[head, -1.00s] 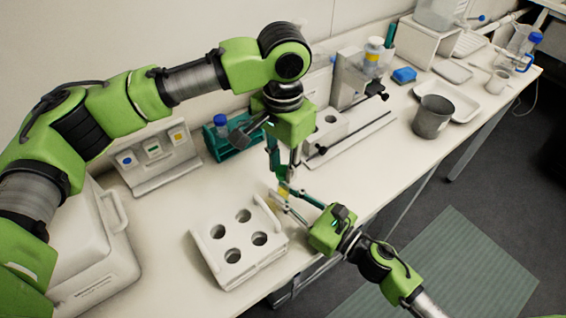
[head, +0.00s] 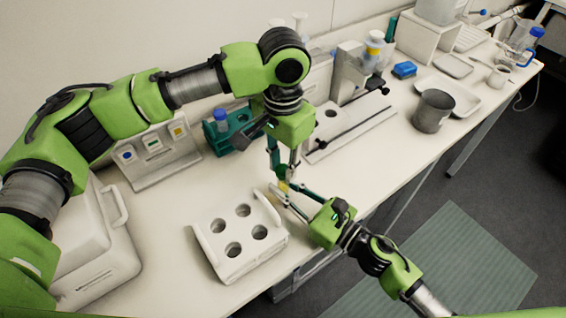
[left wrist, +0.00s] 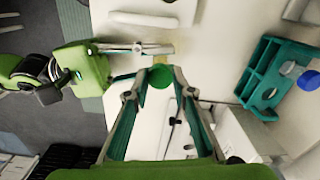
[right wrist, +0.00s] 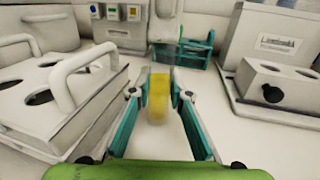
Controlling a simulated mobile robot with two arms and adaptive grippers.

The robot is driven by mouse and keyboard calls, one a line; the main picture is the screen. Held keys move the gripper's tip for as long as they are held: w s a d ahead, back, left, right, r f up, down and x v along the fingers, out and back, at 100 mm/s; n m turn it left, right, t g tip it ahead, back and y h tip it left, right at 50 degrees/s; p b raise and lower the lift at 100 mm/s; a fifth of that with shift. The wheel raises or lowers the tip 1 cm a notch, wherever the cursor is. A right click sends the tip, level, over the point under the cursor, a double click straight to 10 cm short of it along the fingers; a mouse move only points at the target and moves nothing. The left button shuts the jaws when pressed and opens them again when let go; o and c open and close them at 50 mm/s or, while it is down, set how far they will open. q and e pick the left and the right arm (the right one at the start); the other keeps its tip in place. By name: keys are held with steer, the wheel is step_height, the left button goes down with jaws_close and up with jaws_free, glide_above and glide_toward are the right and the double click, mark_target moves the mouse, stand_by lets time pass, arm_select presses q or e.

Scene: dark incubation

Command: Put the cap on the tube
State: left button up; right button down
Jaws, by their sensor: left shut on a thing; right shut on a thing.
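A green cap (left wrist: 160,77) is between the fingertips of my left gripper (left wrist: 160,72), which is shut on it. A clear tube with yellow contents (right wrist: 158,97) stands about upright in my right gripper (right wrist: 158,92), which is shut on it. In the head view my left gripper (head: 283,176) points down close above my right gripper (head: 281,190). The tube's yellow part also shows in the left wrist view (left wrist: 157,48), just beyond the cap. I cannot tell whether cap and tube touch; the fingers hide the cap in the head view.
A white rack (head: 211,250) with round holes stands near the front edge. A teal rack (head: 217,143) with a blue-capped tube stands behind, beside a white device (head: 165,160). The bench between is mostly clear.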

arm_select(q)
steer(key=shift+f, duration=0.55)
